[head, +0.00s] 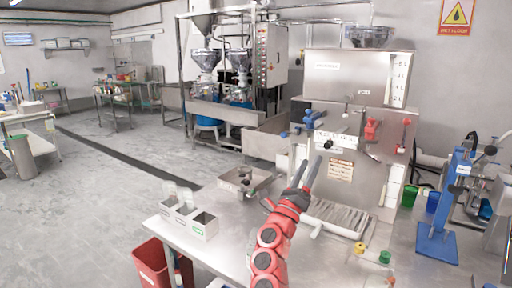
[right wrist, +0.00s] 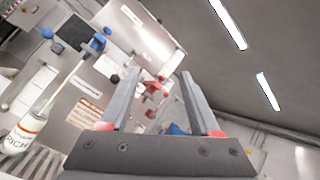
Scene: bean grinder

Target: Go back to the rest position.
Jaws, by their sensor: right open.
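My right gripper (head: 306,174) is raised above the metal table in front of the bean grinder, a large steel machine (head: 352,82). Its two grey fingers are apart with nothing between them, as the right wrist view (right wrist: 158,92) also shows. The red arm comes up from the bottom of the head view. The grinder carries blue (head: 313,118) and red (head: 371,129) handles on its front, and a slatted steel tray (head: 345,216) sits at its foot. My left gripper is not in the head view.
White bins (head: 204,226) stand at the table's left edge, near a small steel box (head: 240,180). A red bin (head: 151,262) is on the floor. A blue press (head: 437,243), green cup (head: 410,195) and small yellow and green pieces (head: 385,256) are at right. Open floor lies left.

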